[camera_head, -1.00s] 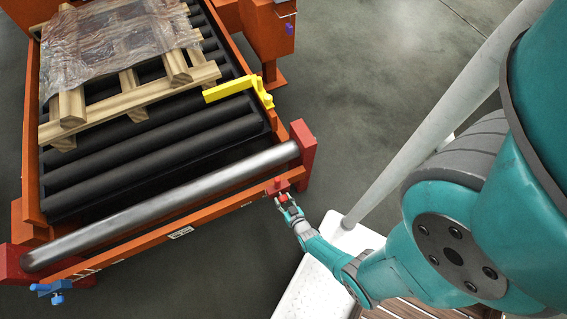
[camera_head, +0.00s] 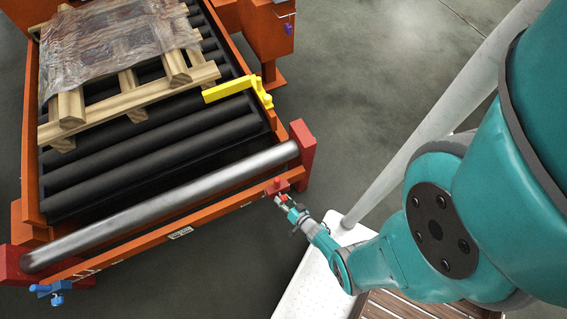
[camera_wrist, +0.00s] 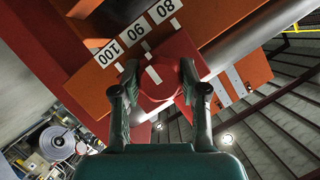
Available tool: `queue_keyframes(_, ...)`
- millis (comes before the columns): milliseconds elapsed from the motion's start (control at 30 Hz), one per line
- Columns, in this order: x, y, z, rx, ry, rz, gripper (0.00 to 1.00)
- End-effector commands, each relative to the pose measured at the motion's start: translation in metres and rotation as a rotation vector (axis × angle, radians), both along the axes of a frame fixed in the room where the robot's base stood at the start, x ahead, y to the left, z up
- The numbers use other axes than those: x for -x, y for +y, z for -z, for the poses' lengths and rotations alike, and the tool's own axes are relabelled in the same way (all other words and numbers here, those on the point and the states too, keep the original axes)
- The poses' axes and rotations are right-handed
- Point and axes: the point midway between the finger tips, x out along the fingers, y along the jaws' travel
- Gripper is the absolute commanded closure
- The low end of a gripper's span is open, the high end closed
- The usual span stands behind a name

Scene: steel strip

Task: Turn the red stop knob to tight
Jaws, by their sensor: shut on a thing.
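The red stop knob (camera_wrist: 160,88) is in the middle of the wrist view, with a white mark on its face. It sits at a red block (camera_wrist: 178,50) on the orange rail, beside printed numbers 80, 90 and 100. My gripper (camera_wrist: 160,92) has one finger on each side of the knob and is shut on it. In the head view, my gripper (camera_head: 280,199) is at the red block (camera_head: 277,186) near the right end of the front rail. The knob is largely hidden by the fingers there.
A steel bar (camera_head: 165,205) lies across the conveyor front between red end blocks. A yellow stop (camera_head: 235,88) is on the right rail. A wooden pallet under clear film (camera_head: 118,42) rests on black rollers. A blue knob (camera_head: 52,290) is at the front left.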

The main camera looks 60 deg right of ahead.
Motion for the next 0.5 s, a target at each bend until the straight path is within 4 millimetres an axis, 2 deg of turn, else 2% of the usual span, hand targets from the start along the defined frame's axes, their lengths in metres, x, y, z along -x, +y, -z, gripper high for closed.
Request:
queue_keyframes(433,0.0,-0.0004,0.0,-0.008,-0.004,0.001,0.92)
queue_keyframes(467,0.0,-0.0004,0.0001,-0.008,-0.004,0.001,0.52)
queue_keyframes(500,0.0,-0.0004,0.0,-0.008,-0.005,0.002,0.42)
